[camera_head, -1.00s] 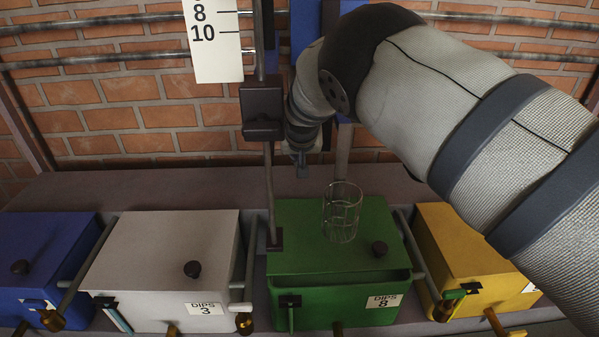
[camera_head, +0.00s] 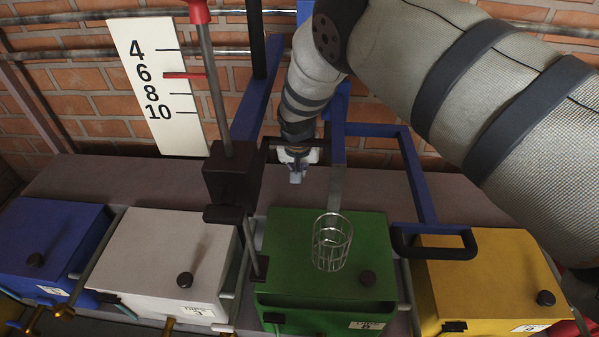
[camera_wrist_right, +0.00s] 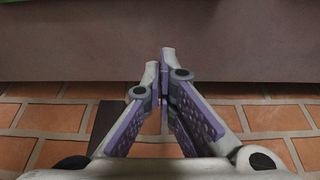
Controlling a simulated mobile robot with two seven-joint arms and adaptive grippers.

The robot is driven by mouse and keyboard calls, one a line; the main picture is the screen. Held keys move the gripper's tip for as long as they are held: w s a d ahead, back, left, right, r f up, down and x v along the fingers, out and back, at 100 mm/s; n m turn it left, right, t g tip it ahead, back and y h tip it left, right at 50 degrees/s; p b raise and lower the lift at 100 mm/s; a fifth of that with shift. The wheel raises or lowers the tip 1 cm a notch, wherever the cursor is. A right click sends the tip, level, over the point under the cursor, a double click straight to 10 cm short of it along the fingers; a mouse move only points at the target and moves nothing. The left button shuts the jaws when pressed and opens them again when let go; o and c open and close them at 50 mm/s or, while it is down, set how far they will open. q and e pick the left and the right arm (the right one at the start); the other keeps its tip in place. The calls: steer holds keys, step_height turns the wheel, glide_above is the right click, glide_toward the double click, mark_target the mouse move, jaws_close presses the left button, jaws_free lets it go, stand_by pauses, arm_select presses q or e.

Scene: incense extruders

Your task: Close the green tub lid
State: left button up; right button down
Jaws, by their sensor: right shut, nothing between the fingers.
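The green tub (camera_head: 318,318) stands between the white and yellow tubs in the head view. Its flat green lid (camera_head: 290,250) with a dark knob (camera_head: 367,278) lies over the top, and a dark band shows under the lid's front edge. I cannot tell if the lid is fully down. My right gripper (camera_head: 296,177) is behind the lid's back edge, apart from it. In the right wrist view my right gripper (camera_wrist_right: 166,55) is shut and empty, with its fingertips together. My left gripper is not in view.
A wire basket (camera_head: 332,243) appears over the lid; whether it touches is unclear. A blue frame (camera_head: 415,180) and a dark post block (camera_head: 230,175) stand near the tub. White (camera_head: 160,255), blue (camera_head: 45,235) and yellow (camera_head: 480,270) tubs flank it. A brick wall (camera_head: 90,100) is behind.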

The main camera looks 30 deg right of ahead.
mark_target(301, 191)
steer(key=b+x, duration=0.4)
steer(key=x, duration=0.5)
steer(key=shift+f, duration=0.35)
steer(key=s+a, duration=0.1)
steer(key=s+a+r+p, duration=0.1)
steer(key=shift+s+r, duration=0.15)
steer(key=shift+s, duration=0.1)
steer(key=shift+s+a, duration=0.15)
steer(key=shift+s, duration=0.15)
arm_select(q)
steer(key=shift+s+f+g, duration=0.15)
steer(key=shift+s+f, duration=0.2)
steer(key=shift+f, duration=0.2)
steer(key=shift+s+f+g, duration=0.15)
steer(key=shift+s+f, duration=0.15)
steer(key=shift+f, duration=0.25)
arm_select(e)
steer(key=shift+s, duration=0.1)
